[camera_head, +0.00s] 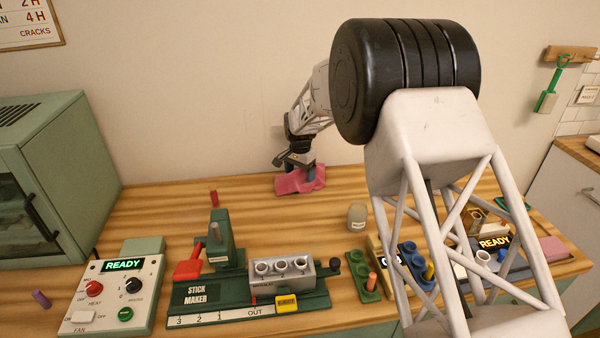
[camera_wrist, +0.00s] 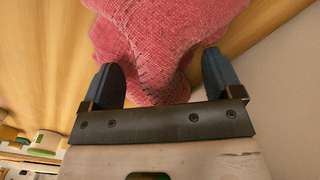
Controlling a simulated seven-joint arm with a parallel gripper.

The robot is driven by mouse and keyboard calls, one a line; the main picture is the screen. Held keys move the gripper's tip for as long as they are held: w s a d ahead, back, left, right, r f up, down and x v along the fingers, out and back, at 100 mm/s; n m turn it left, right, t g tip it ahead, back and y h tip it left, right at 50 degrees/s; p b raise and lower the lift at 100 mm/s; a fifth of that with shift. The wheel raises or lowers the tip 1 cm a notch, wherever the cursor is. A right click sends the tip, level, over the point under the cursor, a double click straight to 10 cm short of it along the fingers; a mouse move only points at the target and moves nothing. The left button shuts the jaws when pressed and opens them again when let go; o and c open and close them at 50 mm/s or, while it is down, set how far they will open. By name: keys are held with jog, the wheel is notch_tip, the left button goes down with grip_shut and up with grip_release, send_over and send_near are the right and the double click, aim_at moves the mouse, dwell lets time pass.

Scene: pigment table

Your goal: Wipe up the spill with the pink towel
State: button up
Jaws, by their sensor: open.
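The pink towel (camera_head: 299,181) lies crumpled on the wooden table near the back wall. In the wrist view the towel (camera_wrist: 165,35) fills the top middle, with a raised fold between my fingers. My gripper (camera_head: 310,170) is at the towel, coming down from above. In the wrist view my gripper (camera_wrist: 162,85) is open, with one blue finger on each side of the fold. I cannot tell whether the fingers touch the cloth. No spill shows in either view.
A green stick maker (camera_head: 245,290) and a control box reading READY (camera_head: 115,300) stand at the front. A small jar (camera_head: 357,216) stands right of the towel. A green oven (camera_head: 50,180) is at left. The table left of the towel is mostly clear.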

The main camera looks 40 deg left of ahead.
jog(key=shift+f, duration=0.2)
jog(key=shift+f, duration=0.7)
grip_shut()
dwell(0.5)
jog(key=shift+r, duration=0.2)
jog(key=shift+r, duration=0.3)
